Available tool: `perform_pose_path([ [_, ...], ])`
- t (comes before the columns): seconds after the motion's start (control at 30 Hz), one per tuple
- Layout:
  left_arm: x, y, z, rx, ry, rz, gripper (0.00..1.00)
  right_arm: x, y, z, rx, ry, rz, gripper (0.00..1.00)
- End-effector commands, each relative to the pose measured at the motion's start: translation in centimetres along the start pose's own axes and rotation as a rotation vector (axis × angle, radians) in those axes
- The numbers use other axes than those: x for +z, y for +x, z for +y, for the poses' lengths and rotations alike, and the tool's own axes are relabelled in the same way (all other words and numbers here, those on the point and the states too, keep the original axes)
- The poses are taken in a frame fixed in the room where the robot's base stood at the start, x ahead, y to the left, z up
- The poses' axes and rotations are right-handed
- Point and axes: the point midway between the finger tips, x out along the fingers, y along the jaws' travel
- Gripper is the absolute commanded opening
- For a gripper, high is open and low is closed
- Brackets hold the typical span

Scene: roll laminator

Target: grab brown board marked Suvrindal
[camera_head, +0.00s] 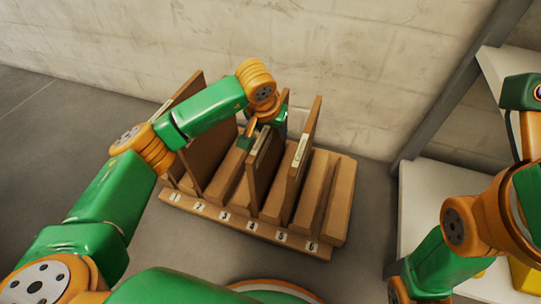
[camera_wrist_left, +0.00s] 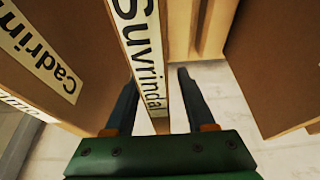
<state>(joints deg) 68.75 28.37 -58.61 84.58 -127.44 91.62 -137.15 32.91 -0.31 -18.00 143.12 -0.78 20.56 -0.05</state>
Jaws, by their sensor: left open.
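The brown board marked Suvrindal (camera_head: 261,172) stands upright in the numbered rack, near label 4. In the left wrist view its white label (camera_wrist_left: 141,55) reads "Suvrindal" along the narrow edge. My left gripper (camera_head: 263,137) is at the top of this board. In the left wrist view the open left gripper (camera_wrist_left: 159,100) has one dark finger on each side of the board's edge, with a visible gap at the right finger. Whether the left finger touches the board I cannot tell. My right arm shows at the right, but its fingers are out of view.
The wooden rack (camera_head: 247,227) has slots numbered 1 to 6 and stands near a concrete wall (camera_head: 350,60). Another labelled board (camera_head: 302,165) stands just right of the Suvrindal board. A board (camera_wrist_left: 40,50) reading "Cadrin..." is close at the left. White shelving (camera_head: 430,180) is at the right.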

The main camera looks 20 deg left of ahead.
Motion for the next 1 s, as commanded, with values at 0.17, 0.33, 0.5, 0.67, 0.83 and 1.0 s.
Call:
perform_pose_path([
  [0.17, 0.06, 0.12, -0.02, 0.0, -0.001, -0.001, 0.55, -0.02, -0.02, -0.01, 0.0, 0.0, 0.0, 0.5],
  [0.33, 0.06, 0.12, -0.01, 0.0, -0.001, -0.001, 0.47, -0.01, -0.02, -0.01, 0.0, 0.0, 0.0, 0.5],
  [0.5, 0.07, 0.12, -0.01, 0.0, -0.001, -0.001, 0.01, 0.0, -0.03, -0.01, -0.001, -0.001, 0.0, 0.5],
  [0.67, 0.07, 0.12, -0.01, 0.0, -0.001, -0.001, 0.0, 0.02, -0.03, -0.01, -0.001, 0.0, -0.001, 0.5],
  [0.83, 0.07, 0.12, 0.0, 0.0, -0.001, -0.001, 0.0, 0.03, -0.04, -0.02, -0.001, 0.0, -0.002, 0.5],
  [1.0, 0.07, 0.12, 0.0, 0.0, -0.001, -0.001, 0.0, 0.05, -0.04, -0.02, -0.001, 0.0, -0.002, 0.5],
])
